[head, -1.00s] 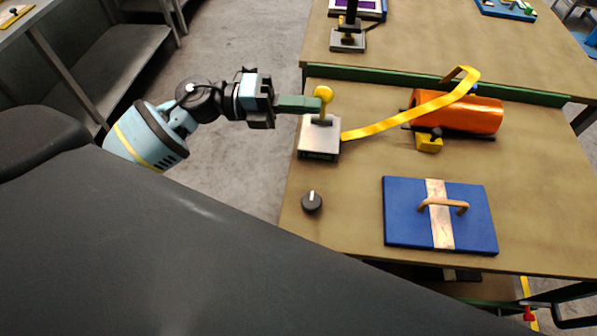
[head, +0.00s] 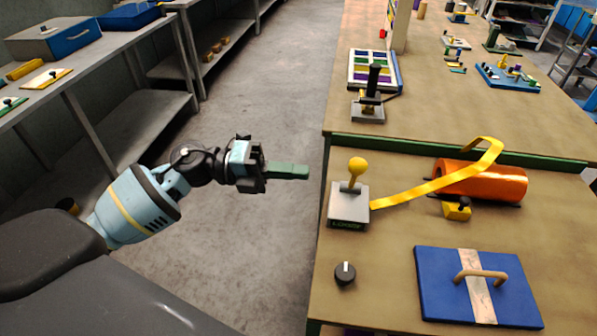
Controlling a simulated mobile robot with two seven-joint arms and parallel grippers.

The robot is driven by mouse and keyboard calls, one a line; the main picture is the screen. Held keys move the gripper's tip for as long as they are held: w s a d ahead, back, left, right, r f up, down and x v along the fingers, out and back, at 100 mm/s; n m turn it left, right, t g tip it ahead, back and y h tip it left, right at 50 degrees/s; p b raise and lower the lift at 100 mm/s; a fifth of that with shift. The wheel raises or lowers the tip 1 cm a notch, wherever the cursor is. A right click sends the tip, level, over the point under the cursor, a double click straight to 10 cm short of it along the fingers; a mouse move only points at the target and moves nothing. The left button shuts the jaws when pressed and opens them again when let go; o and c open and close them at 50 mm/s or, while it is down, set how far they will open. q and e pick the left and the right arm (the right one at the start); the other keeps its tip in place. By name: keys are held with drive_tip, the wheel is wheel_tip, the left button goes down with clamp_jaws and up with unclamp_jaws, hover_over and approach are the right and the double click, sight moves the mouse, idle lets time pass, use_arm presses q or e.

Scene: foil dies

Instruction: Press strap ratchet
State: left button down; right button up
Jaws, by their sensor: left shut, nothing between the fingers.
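The strap ratchet (head: 349,207) is a grey box with a yellow-knobbed lever (head: 357,168) standing up from its top. It sits near the left edge of the table. A yellow strap (head: 425,189) runs from the box to the right and loops over an orange cylinder (head: 497,181) lying on its side. My left gripper (head: 306,172) is shut and empty, its green fingers pointing right. In the picture it is left of the lever, apart from it, with floor behind it. My right gripper is out of view.
A black knob (head: 345,273) and a blue board with a handle (head: 440,285) are on the table (head: 390,250) in front. A small yellow block with a black knob (head: 457,209) is by the cylinder. A green strip (head: 420,148) edges the back. Grey shelves stand at left.

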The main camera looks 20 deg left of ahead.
use_arm(q)
drive_tip(key=shift+s+a, duration=0.25)
drive_tip(key=shift+a, duration=0.4)
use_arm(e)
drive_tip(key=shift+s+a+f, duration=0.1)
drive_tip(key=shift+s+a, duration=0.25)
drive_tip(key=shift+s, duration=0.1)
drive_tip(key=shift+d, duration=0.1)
use_arm(q)
drive_tip(key=shift+f, duration=0.1)
